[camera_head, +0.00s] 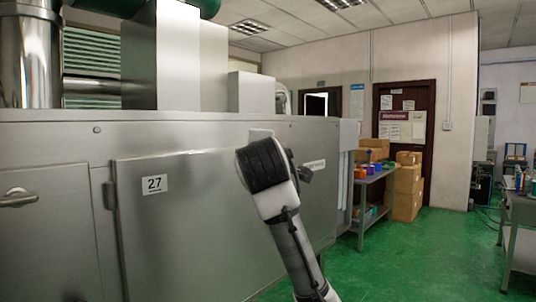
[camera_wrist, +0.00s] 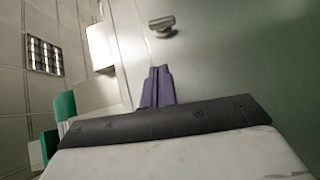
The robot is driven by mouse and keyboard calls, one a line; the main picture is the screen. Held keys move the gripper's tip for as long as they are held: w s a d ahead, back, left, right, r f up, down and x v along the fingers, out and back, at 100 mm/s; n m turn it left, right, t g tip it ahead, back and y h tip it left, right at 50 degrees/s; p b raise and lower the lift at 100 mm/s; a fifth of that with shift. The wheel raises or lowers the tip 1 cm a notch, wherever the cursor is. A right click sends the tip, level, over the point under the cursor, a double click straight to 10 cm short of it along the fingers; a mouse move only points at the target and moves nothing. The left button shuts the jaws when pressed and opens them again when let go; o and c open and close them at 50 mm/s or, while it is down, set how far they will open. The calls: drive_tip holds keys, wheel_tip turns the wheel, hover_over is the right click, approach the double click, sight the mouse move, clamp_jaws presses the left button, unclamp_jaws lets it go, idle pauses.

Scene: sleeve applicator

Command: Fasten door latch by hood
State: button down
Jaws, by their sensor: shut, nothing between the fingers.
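A small metal latch handle (camera_wrist: 162,24) shows in the wrist view on a grey-green metal panel, beyond my fingertips. My gripper (camera_wrist: 158,69) has purple fingers, held together and empty, pointing toward the panel and apart from the handle. In the head view my arm stands in front of the long steel machine, and my fingers are hidden behind it. A door labelled 27 (camera_head: 200,235) is on the machine's front and looks closed. A lever handle (camera_head: 18,198) is on the panel left of it. I cannot tell which head-view part matches the wrist-view handle.
Tall steel hood ducts (camera_head: 160,55) rise from the machine top (camera_head: 60,115). A shelf cart (camera_head: 372,180) with coloured bins and cardboard boxes (camera_head: 405,190) stand to the right. A workbench (camera_head: 520,210) is at the far right. The green floor (camera_head: 430,255) between is clear.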

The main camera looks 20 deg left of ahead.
drive_tip(key=w+a+p, duration=0.1)
drive_tip(key=w+p, duration=0.1)
drive_tip(key=w, duration=0.7)
drive_tip(key=shift+f, duration=0.45)
drive_tip(key=shift+r+p, duration=0.25)
drive_tip(key=shift+p, duration=0.45)
drive_tip(key=shift+w+m+g, duration=0.1)
drive_tip(key=shift+m+g, duration=0.2)
drive_tip(key=shift+g, duration=0.1)
